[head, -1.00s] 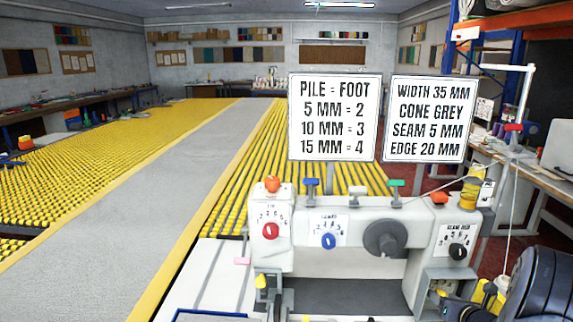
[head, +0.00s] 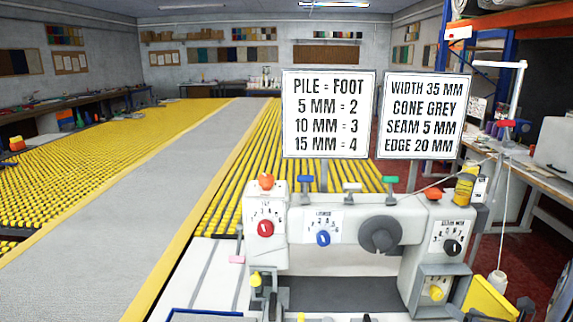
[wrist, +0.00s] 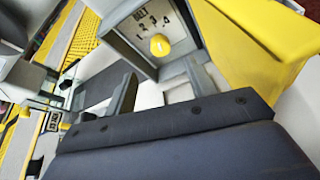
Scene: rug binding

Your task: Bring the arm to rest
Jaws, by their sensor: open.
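Most of my arm is out of the head view.
Two signs (head: 327,115) (head: 421,117) stand above the machine. A grey runner with yellow edges (head: 130,190) lies on the roller table at left.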

